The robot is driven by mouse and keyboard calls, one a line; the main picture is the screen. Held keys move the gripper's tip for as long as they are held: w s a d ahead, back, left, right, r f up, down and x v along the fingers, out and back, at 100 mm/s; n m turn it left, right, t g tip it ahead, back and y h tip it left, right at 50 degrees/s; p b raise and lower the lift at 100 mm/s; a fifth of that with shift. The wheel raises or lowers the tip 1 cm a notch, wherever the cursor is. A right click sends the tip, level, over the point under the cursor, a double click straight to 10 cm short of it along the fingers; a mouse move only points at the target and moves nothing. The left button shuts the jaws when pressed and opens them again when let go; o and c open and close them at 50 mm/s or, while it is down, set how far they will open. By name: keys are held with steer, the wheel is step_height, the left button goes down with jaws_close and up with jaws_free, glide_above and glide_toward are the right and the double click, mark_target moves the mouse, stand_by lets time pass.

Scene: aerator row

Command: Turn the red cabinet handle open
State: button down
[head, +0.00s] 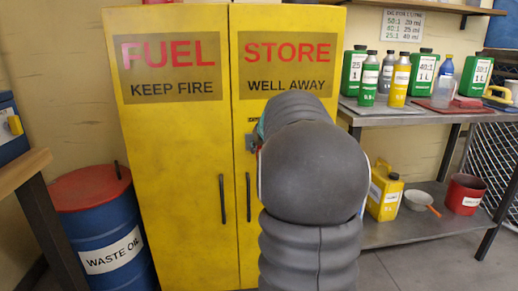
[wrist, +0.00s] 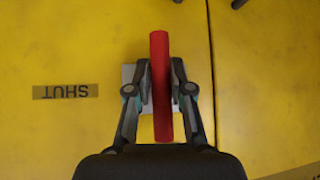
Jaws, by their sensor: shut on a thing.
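The yellow fuel cabinet (head: 180,160) has two doors, and it also fills the wrist view (wrist: 60,140). In the wrist view the red handle (wrist: 160,45) runs straight up and down the picture over a light grey plate (wrist: 128,76). My gripper (wrist: 161,85) is shut on the handle, one finger on each side of it. A label reading "SHUT" (wrist: 66,91) appears upside down to the left; the handle does not point at it. In the head view my arm hides nearly all of the handle and gripper.
Two dark vertical door pulls (head: 248,197) are lower on the cabinet. A blue waste oil drum (head: 108,232) with a red lid stands at the left. A shelf unit (head: 420,118) at the right carries several bottles, with a yellow jerrycan (head: 385,192) on its lower level.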

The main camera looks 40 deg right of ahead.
steer(key=c, duration=1)
jaws_free()
steer(key=shift+w+a, duration=0.1)
steer(key=shift+c, duration=0.2)
steer(key=shift+s+r, duration=0.4)
steer(key=shift+s, duration=0.05)
steer(key=v, duration=1)
steer(key=shift+s+a+r, duration=0.15)
steer(key=shift+s+r, duration=0.1)
steer(key=shift+r, duration=0.05)
